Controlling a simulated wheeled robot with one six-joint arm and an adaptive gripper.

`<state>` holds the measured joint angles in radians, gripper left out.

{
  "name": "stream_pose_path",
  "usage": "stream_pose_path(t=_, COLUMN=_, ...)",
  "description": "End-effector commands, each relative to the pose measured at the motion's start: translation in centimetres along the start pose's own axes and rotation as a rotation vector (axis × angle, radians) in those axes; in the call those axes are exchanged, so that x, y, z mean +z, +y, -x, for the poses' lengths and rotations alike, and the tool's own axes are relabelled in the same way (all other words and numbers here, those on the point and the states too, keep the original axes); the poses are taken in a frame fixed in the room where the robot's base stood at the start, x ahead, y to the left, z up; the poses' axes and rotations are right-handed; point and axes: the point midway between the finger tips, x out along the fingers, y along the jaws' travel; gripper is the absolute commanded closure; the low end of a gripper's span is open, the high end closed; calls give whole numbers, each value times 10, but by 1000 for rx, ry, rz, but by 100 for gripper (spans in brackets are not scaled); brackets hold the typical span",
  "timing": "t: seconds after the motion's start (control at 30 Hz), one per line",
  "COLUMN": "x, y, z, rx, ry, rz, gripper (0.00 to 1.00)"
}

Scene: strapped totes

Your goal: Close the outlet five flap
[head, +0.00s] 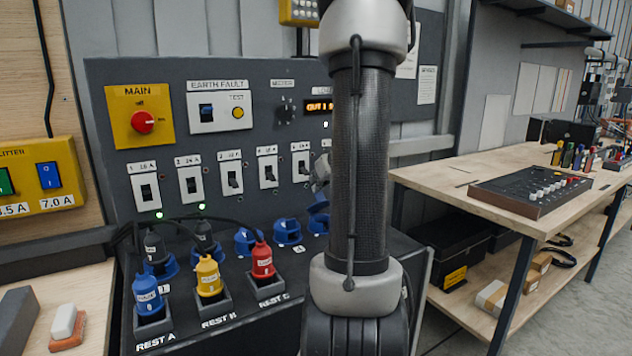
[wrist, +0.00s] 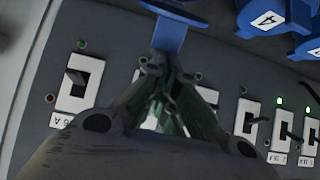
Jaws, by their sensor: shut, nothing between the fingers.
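The outlet five flap (head: 319,201) is the rightmost blue flap on the sloped panel in the head view, partly beside my arm. It looks raised, standing open above its blue outlet (head: 319,223). In the wrist view the same blue flap (wrist: 171,36) hangs at the top centre. My gripper (wrist: 160,58) is shut and empty, its fingertips right at the flap's near edge. I cannot tell whether they touch. In the head view my arm hides most of the gripper.
The blue outlet four (wrist: 265,18) is beside the flap. Breaker switches (wrist: 80,85) line the panel close to my gripper. Blue, yellow and red plugs (head: 209,275) stand in rests at lower left. A wooden workbench (head: 440,175) is at right.

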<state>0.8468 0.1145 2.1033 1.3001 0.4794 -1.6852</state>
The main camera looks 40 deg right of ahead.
Motion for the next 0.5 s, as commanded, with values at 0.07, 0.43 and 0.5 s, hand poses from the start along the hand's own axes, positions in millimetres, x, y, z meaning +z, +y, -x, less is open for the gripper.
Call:
stream_pose_path(t=0.07, x=5, y=1, z=4, rx=2, ry=0, rz=-2, gripper=100)
stream_pose_path(t=0.43, x=43, y=1, z=18, rx=2, ry=-1, rz=-3, gripper=100)
stream_pose_path(t=0.5, x=50, y=1, z=20, rx=2, ry=-2, rz=-4, gripper=100)
